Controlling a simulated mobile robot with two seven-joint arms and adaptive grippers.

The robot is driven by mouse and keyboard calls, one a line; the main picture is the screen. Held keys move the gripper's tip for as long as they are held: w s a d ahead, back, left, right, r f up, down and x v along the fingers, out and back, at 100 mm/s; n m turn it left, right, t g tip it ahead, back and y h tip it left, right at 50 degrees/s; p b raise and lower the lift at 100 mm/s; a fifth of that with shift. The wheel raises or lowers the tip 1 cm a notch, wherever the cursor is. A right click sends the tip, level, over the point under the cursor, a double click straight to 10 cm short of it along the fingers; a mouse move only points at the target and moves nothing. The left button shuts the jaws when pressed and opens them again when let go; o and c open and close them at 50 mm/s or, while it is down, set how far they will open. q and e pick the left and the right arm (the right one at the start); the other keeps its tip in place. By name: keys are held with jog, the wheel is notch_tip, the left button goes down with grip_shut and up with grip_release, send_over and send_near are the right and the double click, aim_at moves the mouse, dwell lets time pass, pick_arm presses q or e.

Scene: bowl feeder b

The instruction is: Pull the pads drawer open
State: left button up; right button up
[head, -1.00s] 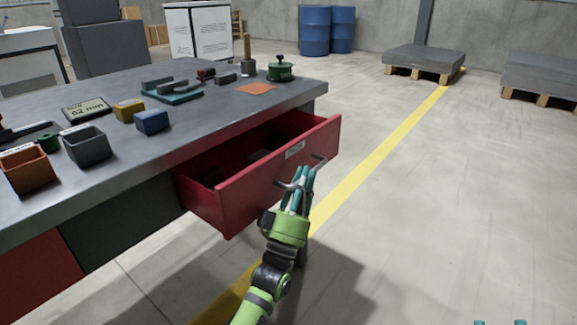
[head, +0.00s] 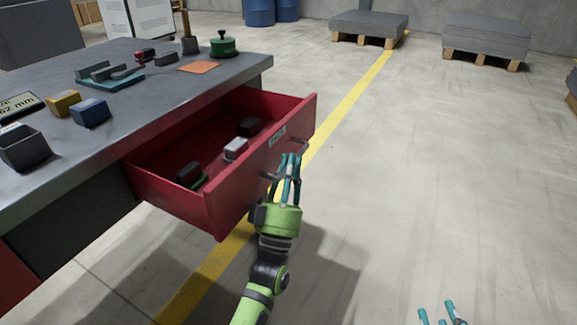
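The red drawer (head: 262,165) stands well out from under the grey workbench (head: 215,85). Its front carries a small label (head: 277,135), too small to read, and a bar handle (head: 300,146). Inside lie several small blocks, among them a light grey one (head: 236,148) and dark ones. My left gripper (head: 290,160) is at the handle, its teal fingers close together and shut on the bar; the exact contact is partly hidden by the fingers. My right gripper (head: 437,311) shows only its fingertips at the bottom right edge, spread apart and empty, away from the drawer.
The floor right of the drawer is clear.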

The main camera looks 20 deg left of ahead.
pick_arm(q)
jog(key=o, duration=0.5)
jog(key=shift+c, duration=0.2)
jog(key=shift+f, duration=0.1)
jog(key=v, duration=1.2)
jog(key=shift+h, duration=0.3)
